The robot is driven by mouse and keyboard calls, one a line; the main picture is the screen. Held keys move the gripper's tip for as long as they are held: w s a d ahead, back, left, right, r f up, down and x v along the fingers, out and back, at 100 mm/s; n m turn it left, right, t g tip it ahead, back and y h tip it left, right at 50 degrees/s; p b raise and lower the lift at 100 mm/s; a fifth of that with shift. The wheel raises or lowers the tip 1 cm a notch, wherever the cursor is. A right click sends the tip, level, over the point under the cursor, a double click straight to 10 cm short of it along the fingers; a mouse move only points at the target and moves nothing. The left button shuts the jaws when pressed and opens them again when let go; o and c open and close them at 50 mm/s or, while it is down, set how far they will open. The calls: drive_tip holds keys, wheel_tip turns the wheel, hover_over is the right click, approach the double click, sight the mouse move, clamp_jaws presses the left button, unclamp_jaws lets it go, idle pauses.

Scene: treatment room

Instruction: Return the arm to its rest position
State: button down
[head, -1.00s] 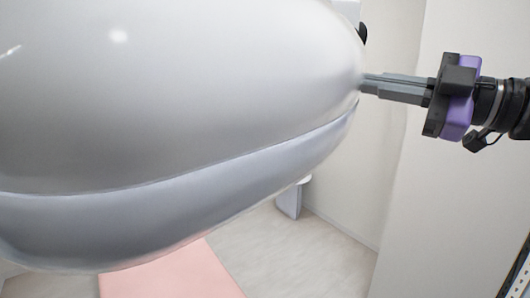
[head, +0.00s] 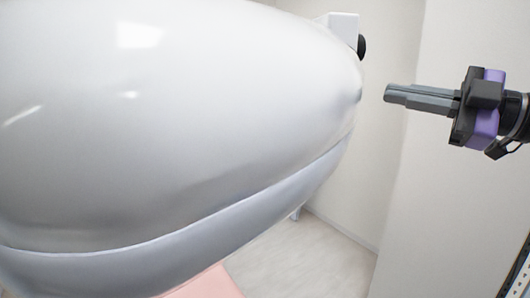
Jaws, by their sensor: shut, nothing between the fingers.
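My gripper (head: 388,94) is at the right of the head view, in front of the pale wall. Its grey fingers point left and lie together, with nothing between them. My arm runs out of the picture at the right edge. The finger tips are a little to the right of a large glossy white rounded body, with a visible gap in the picture.
The large white rounded body (head: 190,130) fills the left and middle and hides much of the room. A white part with a black knob (head: 362,47) shows behind it. A pink surface (head: 205,285) lies below. Pale floor (head: 300,265) shows at the bottom middle.

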drive_tip(key=shift+w+d, duration=0.1)
drive_tip(key=shift+d, duration=0.5)
